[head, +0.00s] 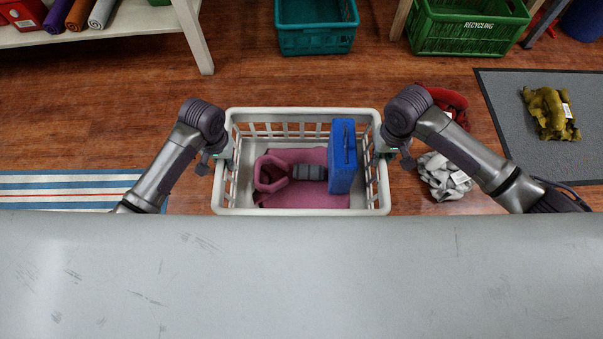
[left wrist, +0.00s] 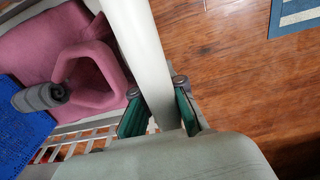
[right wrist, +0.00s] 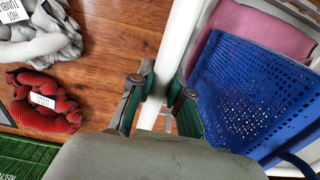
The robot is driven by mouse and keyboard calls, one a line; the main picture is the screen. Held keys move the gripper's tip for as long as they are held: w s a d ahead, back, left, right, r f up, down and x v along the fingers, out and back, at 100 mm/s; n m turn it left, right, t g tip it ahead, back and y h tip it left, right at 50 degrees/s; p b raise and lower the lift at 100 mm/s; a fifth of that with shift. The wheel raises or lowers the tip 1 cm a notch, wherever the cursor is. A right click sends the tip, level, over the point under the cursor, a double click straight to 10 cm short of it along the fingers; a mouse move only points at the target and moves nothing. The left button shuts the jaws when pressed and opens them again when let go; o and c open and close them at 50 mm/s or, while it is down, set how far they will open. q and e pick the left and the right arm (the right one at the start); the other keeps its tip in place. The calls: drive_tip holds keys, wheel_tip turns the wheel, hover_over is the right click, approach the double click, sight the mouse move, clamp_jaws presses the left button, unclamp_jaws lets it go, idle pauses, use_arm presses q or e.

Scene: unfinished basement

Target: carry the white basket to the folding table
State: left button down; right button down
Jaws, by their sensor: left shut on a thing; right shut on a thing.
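The white basket (head: 300,212) is in the middle of the head view, upright, with slatted sides. Inside it lie a pink cloth-like piece (head: 310,155), a pink looped item (head: 270,173), a grey roll (head: 309,172) and a blue perforated box (head: 343,155). My left gripper (head: 222,152) is shut on the basket's left rim, which shows between its green pads in the left wrist view (left wrist: 158,108). My right gripper (head: 386,153) is shut on the right rim, also seen in the right wrist view (right wrist: 160,92). I cannot tell whether the basket touches the floor. I cannot identify the folding table.
A teal crate (head: 316,40) and a green recycling crate (head: 468,32) stand beyond the basket. A white shelf (head: 130,25) with rolled mats is at upper left. Grey (head: 443,172) and red (head: 447,100) cloths lie to the right. A striped rug (head: 60,188) is left.

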use_arm(q)
drive_tip(key=shift+r, duration=0.35)
use_arm(e)
drive_tip(key=shift+r, duration=0.45)
use_arm(q)
drive_tip(key=shift+a, duration=0.1)
